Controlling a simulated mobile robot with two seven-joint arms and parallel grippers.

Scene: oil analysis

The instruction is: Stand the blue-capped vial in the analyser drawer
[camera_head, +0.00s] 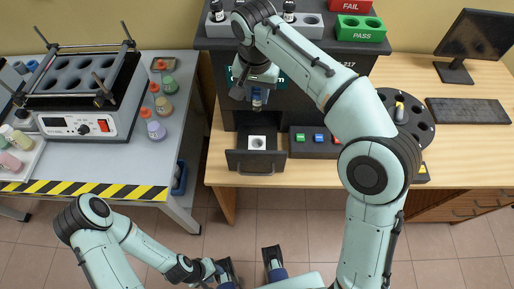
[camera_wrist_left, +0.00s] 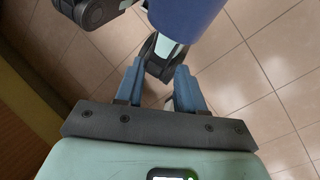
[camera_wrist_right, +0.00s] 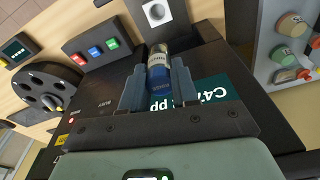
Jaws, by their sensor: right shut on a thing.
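The blue-capped vial (camera_wrist_right: 160,72) is between the fingers of my right gripper (camera_wrist_right: 158,80), which is shut on it. Its blue cap is on the palm side and its clear body with amber contents points away from the palm. In the head view the vial (camera_head: 257,99) hangs under my right gripper (camera_head: 257,92), above and behind the analyser drawer (camera_head: 256,168). The drawer is pulled out, with a white square holder (camera_head: 257,143) with a dark hole inside; the holder also shows in the right wrist view (camera_wrist_right: 154,12). My left gripper (camera_wrist_left: 159,66) is open and empty over the floor.
The dark analyser (camera_head: 300,95) rises behind the drawer. A button panel (camera_head: 314,142) and a round carousel (camera_head: 407,118) stand to its right. Several capped bottles (camera_head: 156,130) and a heating block (camera_head: 85,122) are on the left bench. A green PASS rack (camera_head: 360,29) sits on top.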

